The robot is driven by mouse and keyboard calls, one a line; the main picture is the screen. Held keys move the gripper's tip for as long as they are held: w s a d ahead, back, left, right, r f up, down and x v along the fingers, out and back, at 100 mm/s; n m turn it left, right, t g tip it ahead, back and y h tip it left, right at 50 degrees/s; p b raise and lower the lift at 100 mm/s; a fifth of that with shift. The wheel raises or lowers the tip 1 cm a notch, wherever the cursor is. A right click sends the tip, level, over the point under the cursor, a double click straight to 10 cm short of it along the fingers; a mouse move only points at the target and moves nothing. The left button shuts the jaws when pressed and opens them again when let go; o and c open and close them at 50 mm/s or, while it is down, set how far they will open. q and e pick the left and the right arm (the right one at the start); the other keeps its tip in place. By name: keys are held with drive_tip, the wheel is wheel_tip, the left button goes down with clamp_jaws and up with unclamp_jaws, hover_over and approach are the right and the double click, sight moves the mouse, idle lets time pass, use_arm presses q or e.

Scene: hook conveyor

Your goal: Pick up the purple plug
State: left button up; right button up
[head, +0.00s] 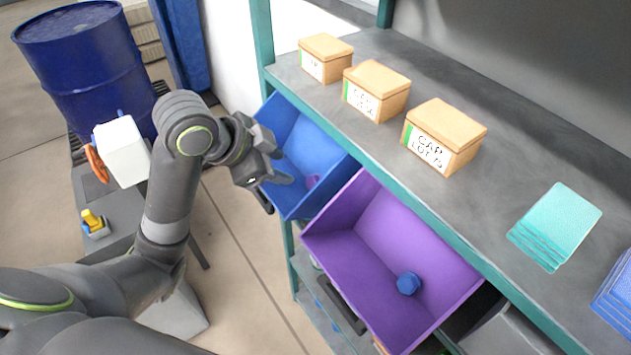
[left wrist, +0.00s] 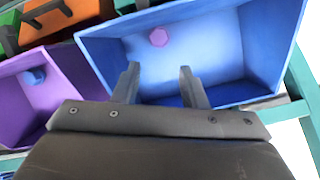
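The purple plug (head: 312,181) lies inside the blue bin (head: 338,163), near its right side in the head view. In the left wrist view the purple plug (left wrist: 158,37) shows as a small hexagonal piece against the bin's inside, beyond the fingertips. My left gripper (head: 276,190) is at the open front of the blue bin, apart from the plug. In the left wrist view its two fingers (left wrist: 158,80) are spread with nothing between them. My right gripper is not in view.
A purple bin (head: 355,200) holding a blue plug (head: 408,284) hangs beside the blue bin. Several cardboard boxes (head: 445,137) and teal cards (head: 556,225) lie on the grey shelf (head: 490,115). A blue drum (head: 85,65) and a white box (head: 122,150) stand left.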

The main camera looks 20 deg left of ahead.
sight(313, 180)
use_arm(q)
drive_tip(key=x, duration=0.7)
drive_tip(key=shift+d, duration=0.1)
drive_tip(key=p+x, duration=0.2)
drive_tip(key=x, duration=0.2)
drive_tip(key=shift+w+d+f, duration=0.1)
drive_tip(key=shift+d+f, duration=0.1)
drive_tip(key=shift+d, duration=0.05)
drive_tip(key=shift+w+d+f, duration=0.1)
drive_tip(key=shift+w+f, duration=0.05)
drive_tip(key=shift+f, duration=0.15)
drive_tip(key=shift+c, duration=0.2)
drive_tip(key=c, duration=0.6)
